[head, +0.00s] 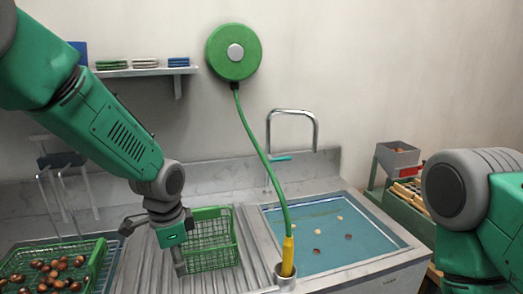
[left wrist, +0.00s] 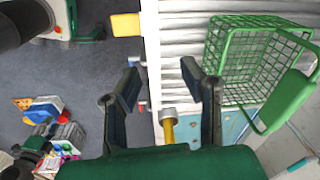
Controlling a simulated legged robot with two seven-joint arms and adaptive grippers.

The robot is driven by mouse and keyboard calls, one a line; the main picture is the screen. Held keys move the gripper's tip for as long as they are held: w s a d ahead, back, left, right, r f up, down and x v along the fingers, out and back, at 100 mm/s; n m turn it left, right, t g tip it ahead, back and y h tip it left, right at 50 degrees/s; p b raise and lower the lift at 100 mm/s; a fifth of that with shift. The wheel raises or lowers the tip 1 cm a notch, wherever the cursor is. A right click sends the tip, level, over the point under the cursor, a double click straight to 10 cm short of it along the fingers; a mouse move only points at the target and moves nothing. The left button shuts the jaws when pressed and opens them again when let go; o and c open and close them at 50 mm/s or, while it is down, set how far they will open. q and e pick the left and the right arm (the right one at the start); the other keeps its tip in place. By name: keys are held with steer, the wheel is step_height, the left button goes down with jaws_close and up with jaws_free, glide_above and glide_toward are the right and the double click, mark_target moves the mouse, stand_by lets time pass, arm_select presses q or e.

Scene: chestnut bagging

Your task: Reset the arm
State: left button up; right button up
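My left gripper (head: 156,244) hangs over the ribbed drainboard, just left of the green wire basket (head: 222,236). In the left wrist view its two dark fingers (left wrist: 162,68) are spread apart with nothing gripped between them. The basket also shows there (left wrist: 245,58), to the right of the fingers, and looks empty. My right arm (head: 470,215) comes in at the right edge of the head view; its gripper is out of the picture.
A green crate of chestnuts (head: 98,262) sits at the lower left. A sink basin (head: 385,240) holds water and several chestnuts. A yellow nozzle (head: 288,255) on a green hose stands in a holder by the sink. A tap (head: 315,132) rises behind.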

arm_select(q)
steer(key=s+a+f+n+b, duration=0.25)
steer(key=s+f, duration=0.45)
steer(key=f, duration=0.4)
steer(key=s+a+f+n+b, duration=0.1)
steer(key=s+f+n+b, duration=0.2)
steer(key=s+f, duration=0.65)
steer(key=s+a+f+n+b, duration=0.2)
steer(key=s+a+f+n, duration=0.1)
steer(key=s+f, duration=0.3)
steer(key=s+a+f+n+b, duration=0.2)
steer(key=s+a+f+n, duration=0.1)
steer(key=s+f, duration=0.4)
steer(key=s, duration=0.3)
steer(key=shift+s+a, duration=0.2)
steer(key=shift+a, duration=0.2)
steer(key=shift+n, duration=0.25)
